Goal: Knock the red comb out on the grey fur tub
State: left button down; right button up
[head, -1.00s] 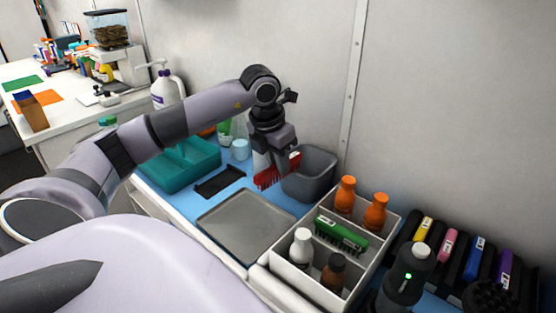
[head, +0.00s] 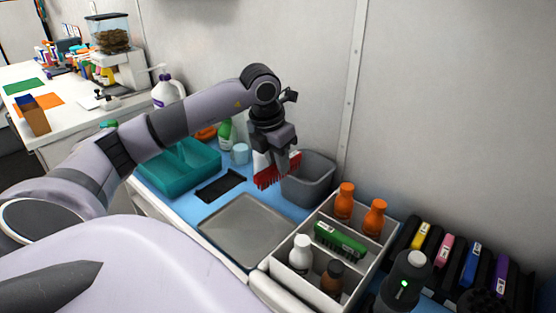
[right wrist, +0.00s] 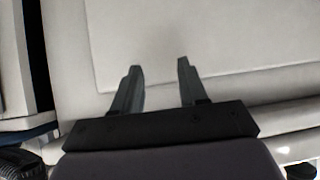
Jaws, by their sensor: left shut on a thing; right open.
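The red comb (head: 268,176) is held in my left gripper (head: 277,160), which is shut on it. Its teeth point down. The grey fur tub (head: 308,182) stands just right of the comb, against the wall side of the blue surface. The comb overlaps the tub's left edge in the head view; I cannot tell whether they touch. The inside of the tub is mostly hidden. My right gripper (right wrist: 160,88) shows in the right wrist view, open and empty, in front of pale panels.
A grey tray (head: 245,230) lies in front of the tub. A white divided box (head: 290,272) with bottles and a green brush (head: 340,240) stands to the right. A teal bin (head: 180,168), a black mat (head: 220,186) and a cup (head: 240,154) are to the left.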

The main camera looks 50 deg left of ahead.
pick_arm(q)
jog(key=shift+s+b+x, duration=0.25)
jog(key=shift+b+x, duration=0.45)
jog(key=shift+x, duration=0.3)
dwell(1.1)
jog(key=shift+w+p+v, duration=0.25)
jog(key=shift+p+v, duration=0.55)
jog(key=shift+v, duration=0.15)
jog(key=shift+w+p+v, duration=0.2)
jog(key=shift+p+v, duration=0.65)
jog(key=shift+v, duration=0.1)
jog(key=shift+w+p+v, duration=0.25)
jog(key=shift+p+v, duration=0.55)
jog(key=shift+v, duration=0.2)
jog(key=shift+r, duration=0.15)
